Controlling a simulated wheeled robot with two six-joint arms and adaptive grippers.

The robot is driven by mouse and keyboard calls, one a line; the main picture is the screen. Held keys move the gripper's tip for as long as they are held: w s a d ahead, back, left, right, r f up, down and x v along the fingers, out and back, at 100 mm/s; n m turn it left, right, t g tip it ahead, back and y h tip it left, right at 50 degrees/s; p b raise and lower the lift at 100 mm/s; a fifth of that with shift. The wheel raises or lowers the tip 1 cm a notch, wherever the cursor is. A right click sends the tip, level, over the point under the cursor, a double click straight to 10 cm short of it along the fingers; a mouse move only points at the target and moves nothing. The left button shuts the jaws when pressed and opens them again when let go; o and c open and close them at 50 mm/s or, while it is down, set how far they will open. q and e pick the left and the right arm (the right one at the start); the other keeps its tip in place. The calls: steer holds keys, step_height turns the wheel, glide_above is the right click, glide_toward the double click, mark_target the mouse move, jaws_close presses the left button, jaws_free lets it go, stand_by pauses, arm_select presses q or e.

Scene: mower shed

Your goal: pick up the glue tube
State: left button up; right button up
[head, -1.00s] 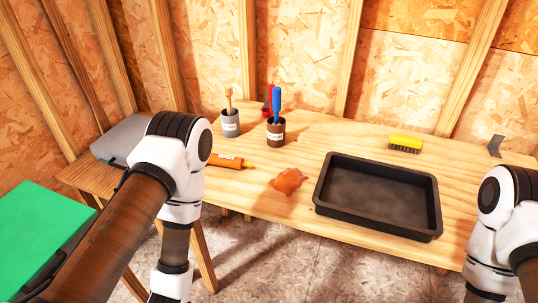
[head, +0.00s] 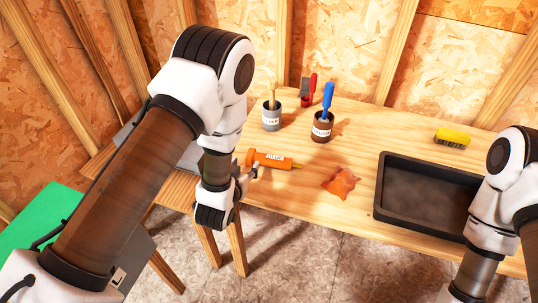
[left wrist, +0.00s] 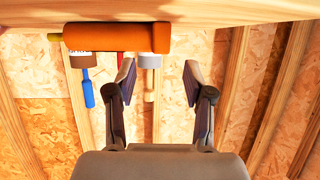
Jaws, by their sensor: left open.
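The orange glue tube (head: 272,160) lies on its side near the front left of the wooden table, its nozzle pointing right. It has a pale label. In the left wrist view the tube (left wrist: 118,38) lies across the upper part of the picture, beyond the fingertips. My left gripper (head: 254,173) is at the table's front edge, close to the tube's near side. In the left wrist view the left gripper (left wrist: 158,75) has its fingers apart, with nothing between them. My right arm is at the right, but its gripper is out of view.
Behind the tube stand a grey cup (head: 271,119) with a brush and a brown cup (head: 321,131) with a blue-handled tool. An orange cloth (head: 341,182) lies right of the tube. A black tray (head: 412,220) and yellow brush (head: 453,136) are farther right.

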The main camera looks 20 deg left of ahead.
mark_target(248, 159)
arm_select(q)
steer(key=x, duration=0.3)
steer(key=shift+w+a+f, duration=0.15)
steer(key=shift+a+f, duration=0.05)
steer(key=shift+f, duration=0.05)
steer(key=shift+w+f, duration=0.15)
steer(key=shift+w, duration=0.05)
steer(key=shift+s+d, duration=0.15)
steer(key=shift+d, duration=0.05)
steer(key=shift+c, duration=0.7)
jaws_close()
